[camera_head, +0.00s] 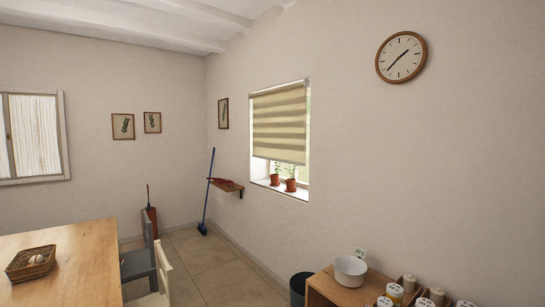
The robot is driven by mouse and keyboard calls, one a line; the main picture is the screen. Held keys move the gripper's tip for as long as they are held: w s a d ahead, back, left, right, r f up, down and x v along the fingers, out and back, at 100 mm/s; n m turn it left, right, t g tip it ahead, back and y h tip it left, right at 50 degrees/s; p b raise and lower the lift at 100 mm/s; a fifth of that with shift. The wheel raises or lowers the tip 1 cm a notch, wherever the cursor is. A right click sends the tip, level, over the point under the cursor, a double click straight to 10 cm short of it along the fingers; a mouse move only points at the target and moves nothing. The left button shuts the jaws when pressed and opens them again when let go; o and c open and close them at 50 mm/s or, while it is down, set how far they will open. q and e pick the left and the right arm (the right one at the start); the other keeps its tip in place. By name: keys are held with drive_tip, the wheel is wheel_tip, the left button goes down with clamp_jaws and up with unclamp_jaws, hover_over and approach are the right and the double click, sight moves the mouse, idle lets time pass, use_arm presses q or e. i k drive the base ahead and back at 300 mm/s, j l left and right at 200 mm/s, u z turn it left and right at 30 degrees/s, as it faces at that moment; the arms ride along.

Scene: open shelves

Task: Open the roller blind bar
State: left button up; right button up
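The roller blind (279,120) is a pale yellow-green striped blind in the window on the right wall. It is lowered over most of the window, and its bottom bar (278,161) hangs level above the sill. A strip of window shows open beneath the bar, with two potted plants on the sill. Neither of my grippers shows in the head view.
A wooden table (75,255) with a basket (31,262) fills the lower left, with chairs (140,262) beside it. A small wall shelf (228,186) and a blue broom (207,195) are left of the window. A low wooden unit (325,291) and dark bin (300,287) stand lower right. Floor between is clear.

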sight(288, 153)
drive_tip(key=i+u, duration=0.1)
drive_tip(key=i, duration=1.15)
drive_tip(key=i+j+z, duration=0.15)
drive_tip(key=i, duration=0.8)
drive_tip(key=i+j+z, duration=0.1)
drive_tip(key=i+z, duration=0.25)
drive_tip(key=i+j+z, duration=0.35)
drive_tip(key=i, duration=0.15)
drive_tip(key=i+j+z, duration=0.25)
drive_tip(key=z, duration=0.15)
drive_tip(key=i+j+z, duration=0.3)
drive_tip(key=z, duration=0.15)
drive_tip(key=i+j+z, duration=0.1)
drive_tip(key=j, duration=0.45)
drive_tip(key=i+j, duration=0.1)
drive_tip(key=j, duration=0.45)
drive_tip(key=z, duration=0.05)
